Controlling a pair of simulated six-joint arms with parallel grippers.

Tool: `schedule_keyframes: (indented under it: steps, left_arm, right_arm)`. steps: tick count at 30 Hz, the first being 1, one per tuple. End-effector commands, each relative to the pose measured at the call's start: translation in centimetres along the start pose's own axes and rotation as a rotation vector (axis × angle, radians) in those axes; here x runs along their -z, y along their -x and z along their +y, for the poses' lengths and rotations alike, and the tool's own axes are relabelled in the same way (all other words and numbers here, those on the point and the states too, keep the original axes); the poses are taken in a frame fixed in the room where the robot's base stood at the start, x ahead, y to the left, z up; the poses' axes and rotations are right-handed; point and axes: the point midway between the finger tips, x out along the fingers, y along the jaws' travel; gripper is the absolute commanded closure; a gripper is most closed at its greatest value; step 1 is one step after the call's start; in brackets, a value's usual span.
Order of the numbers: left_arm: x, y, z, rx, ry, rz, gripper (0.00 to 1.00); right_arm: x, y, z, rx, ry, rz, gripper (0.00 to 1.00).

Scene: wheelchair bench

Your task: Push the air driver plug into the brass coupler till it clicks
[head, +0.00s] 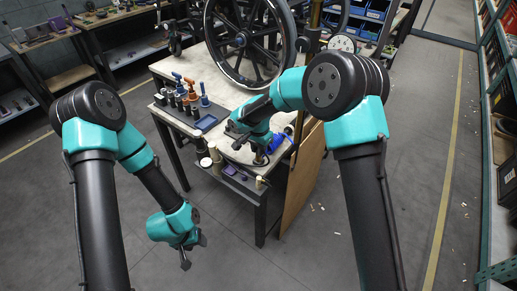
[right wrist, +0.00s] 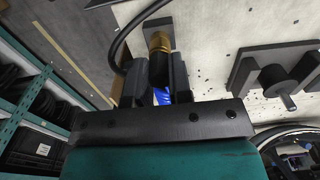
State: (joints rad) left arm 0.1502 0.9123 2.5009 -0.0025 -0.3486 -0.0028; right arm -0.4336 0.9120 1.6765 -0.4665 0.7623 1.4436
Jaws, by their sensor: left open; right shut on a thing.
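My right gripper (head: 261,160) is over the right front part of the bench, pointing down. In the right wrist view its two fingers (right wrist: 158,78) are closed around a dark cylindrical part of what looks like the blue air driver (head: 277,142). A blue patch of it shows between the fingers (right wrist: 162,97). A brass piece, apparently the coupler (right wrist: 158,42), lies in line just beyond the black part. I cannot tell whether plug and coupler are joined. My left gripper (head: 187,257) is open and empty, low over the floor in front of the bench.
A black hose (right wrist: 121,40) curves past the fingers. A large wheel (head: 248,45) stands at the back of the bench (head: 232,92). Several orange and blue-handled tools (head: 186,93) and a blue tray (head: 206,122) are at the left. Pale cylinders (head: 206,162) stand near the front edge.

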Motion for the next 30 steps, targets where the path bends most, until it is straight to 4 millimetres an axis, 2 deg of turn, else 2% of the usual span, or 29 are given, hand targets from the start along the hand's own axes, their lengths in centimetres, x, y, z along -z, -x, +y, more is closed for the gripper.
schedule_keyframes:
  steps: [5, 6, 15, 25, 30]
  left_arm:
    - [0.0, 0.0, 0.0, 0.0, 0.0, 0.0, 0.5]
    - [0.0, 0.0, 0.0, 0.0, 0.0, 0.0, 0.5]
    - [0.0, 0.0, 0.0, 0.0, 0.0, 0.0, 0.5]
    - [0.0, 0.0, 0.0, 0.0, 0.0, 0.0, 0.5]
    - [0.0, 0.0, 0.0, 0.0, 0.0, 0.0, 0.5]
  right_arm:
    - [0.0, -0.1, 0.0, 0.0, 0.0, 0.0, 1.0]
    - [0.0, -0.2, 0.0, 0.0, 0.0, 0.0, 0.8]
    - [0.0, -0.2, 0.0, 0.0, 0.0, 0.0, 0.51]
    - [0.0, 0.1, 0.0, 0.001, 0.0, 0.0, 0.51]
    - [0.0, 1.7, -0.1, 0.004, 0.0, 0.002, 0.51]
